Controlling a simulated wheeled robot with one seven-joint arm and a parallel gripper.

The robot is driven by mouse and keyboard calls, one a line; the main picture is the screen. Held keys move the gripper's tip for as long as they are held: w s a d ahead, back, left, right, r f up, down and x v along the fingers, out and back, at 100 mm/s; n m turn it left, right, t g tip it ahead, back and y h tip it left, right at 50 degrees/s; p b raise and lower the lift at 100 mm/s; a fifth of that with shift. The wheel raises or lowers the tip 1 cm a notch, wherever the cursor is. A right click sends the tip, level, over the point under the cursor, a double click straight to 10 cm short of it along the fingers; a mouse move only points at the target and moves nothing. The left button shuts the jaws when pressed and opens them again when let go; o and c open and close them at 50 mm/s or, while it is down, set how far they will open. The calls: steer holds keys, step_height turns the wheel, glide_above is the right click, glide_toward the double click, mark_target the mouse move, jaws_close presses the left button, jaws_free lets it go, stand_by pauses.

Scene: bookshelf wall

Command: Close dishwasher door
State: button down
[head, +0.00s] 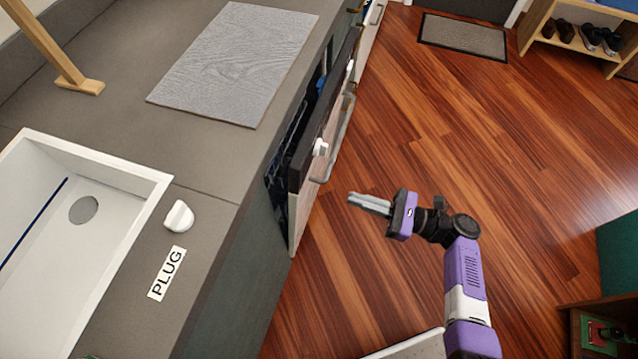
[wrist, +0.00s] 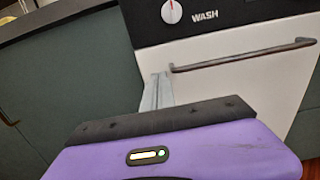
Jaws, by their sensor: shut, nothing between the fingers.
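The dishwasher door (head: 309,163) stands tilted a little way out from under the counter in the head view. A dark gap with rack parts shows between it and the cabinet. In the wrist view the white door front (wrist: 230,85) has a black panel marked WASH, a white knob (wrist: 171,11) and a dark bar handle (wrist: 245,56). My gripper (head: 351,199) is shut and empty, to the right of the door in the head view and pointing at it. In the wrist view its fingers (wrist: 157,76) lie in front of the door near the handle's left end; contact cannot be told.
The counter (head: 225,165) holds a grey mat (head: 235,62), a white sink (head: 150,178) and a PLUG label. The wood floor (head: 440,130) right of the door is clear. A shoe shelf (head: 537,22) and doormat (head: 463,36) are at the back right.

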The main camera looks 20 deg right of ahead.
mark_target(306, 183)
steer(key=x, duration=1)
